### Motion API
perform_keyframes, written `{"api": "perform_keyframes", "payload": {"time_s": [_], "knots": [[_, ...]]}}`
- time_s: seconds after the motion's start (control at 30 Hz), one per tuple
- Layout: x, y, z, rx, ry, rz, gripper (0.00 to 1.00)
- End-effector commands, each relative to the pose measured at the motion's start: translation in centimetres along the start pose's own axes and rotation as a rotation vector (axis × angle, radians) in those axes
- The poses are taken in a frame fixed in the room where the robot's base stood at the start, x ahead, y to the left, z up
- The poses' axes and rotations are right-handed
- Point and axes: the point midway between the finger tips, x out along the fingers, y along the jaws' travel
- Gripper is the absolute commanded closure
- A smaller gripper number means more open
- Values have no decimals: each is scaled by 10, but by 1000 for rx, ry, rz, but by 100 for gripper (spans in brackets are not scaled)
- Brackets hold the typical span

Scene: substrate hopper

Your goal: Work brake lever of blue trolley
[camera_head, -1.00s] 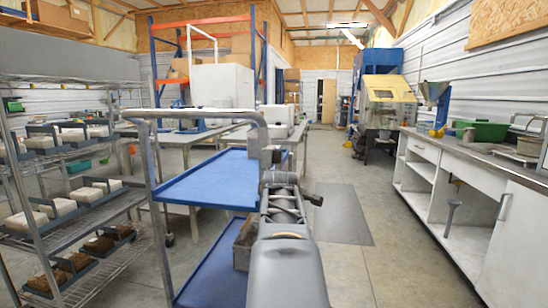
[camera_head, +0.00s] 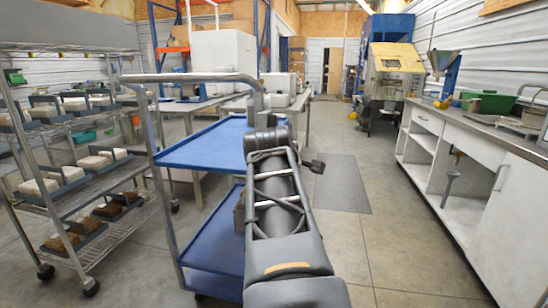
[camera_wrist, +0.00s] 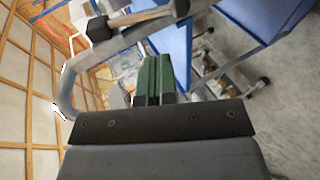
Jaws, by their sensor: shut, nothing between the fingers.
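The blue trolley (camera_head: 205,145) stands ahead, slightly left of centre, with two blue shelves and a grey tubular handle (camera_head: 190,78). In the wrist view its blue shelf (camera_wrist: 172,50) and curved grey handle tube (camera_wrist: 70,85) show close by. A tan rod with dark ends (camera_wrist: 140,18) lies near the tube at the top; I cannot tell whether it is the brake lever. My gripper (camera_wrist: 153,65) has green fingers, shut and empty, beside the handle tube. I cannot tell whether they touch it. In the head view my arm hides the fingertips and the trolley's right end.
A wire rack (camera_head: 75,205) with several blocks in trays stands close on the left. A long white counter (camera_head: 460,185) runs along the right. Grey tables and a yellow machine (camera_head: 395,72) stand farther back. Clear floor (camera_head: 375,245) lies between my arm and the counter.

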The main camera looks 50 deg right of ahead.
Motion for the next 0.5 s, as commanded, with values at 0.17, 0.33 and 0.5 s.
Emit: {"api": "perform_keyframes", "payload": {"time_s": [0.17, 0.33, 0.5], "knots": [[-13, 0, -3, 1, -4, 0, 100], [-18, 0, -4, 3, -6, 0, 100], [-18, 0, -4, 3, -7, 0, 100]]}}
